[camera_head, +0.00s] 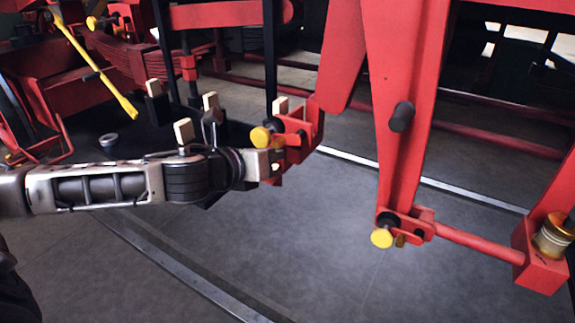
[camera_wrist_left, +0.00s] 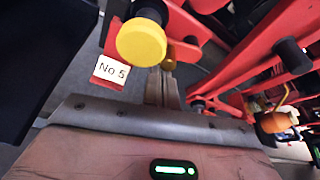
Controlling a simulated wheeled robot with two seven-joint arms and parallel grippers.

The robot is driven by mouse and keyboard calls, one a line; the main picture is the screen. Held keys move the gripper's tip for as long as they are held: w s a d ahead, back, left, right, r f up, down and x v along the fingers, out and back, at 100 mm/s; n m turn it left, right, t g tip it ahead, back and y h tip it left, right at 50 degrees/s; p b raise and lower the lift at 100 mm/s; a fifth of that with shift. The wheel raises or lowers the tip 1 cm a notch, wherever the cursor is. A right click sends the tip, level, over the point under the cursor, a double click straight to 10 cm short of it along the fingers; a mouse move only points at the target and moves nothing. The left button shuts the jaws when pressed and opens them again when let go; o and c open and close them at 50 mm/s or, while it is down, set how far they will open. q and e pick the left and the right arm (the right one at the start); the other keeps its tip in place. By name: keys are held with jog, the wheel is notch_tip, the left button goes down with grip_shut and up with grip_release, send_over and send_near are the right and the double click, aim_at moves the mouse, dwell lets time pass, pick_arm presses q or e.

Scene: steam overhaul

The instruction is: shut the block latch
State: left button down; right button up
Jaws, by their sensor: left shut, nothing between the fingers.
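A red brake block hanger end (camera_head: 300,125) carries a round yellow knob (camera_head: 260,137), left of the picture's middle. My left gripper (camera_head: 274,166) is at this end, just below the knob. In the left wrist view its two fingers (camera_wrist_left: 161,88) are together and empty. There the yellow knob (camera_wrist_left: 140,42) is large and close, left of the fingertips. A small brass-coloured piece (camera_wrist_left: 168,62) shows right at the fingertips; I cannot tell whether they touch it. Which part is the latch is unclear. My right gripper is not in view.
A white "No 5" tag (camera_wrist_left: 111,70) hangs beside the knob. A second red joint with a yellow knob (camera_head: 382,238) sits lower right, with a red rod (camera_head: 480,246) running right from it. A yellow-handled bar (camera_head: 90,60) is at upper left. The floor in front is clear.

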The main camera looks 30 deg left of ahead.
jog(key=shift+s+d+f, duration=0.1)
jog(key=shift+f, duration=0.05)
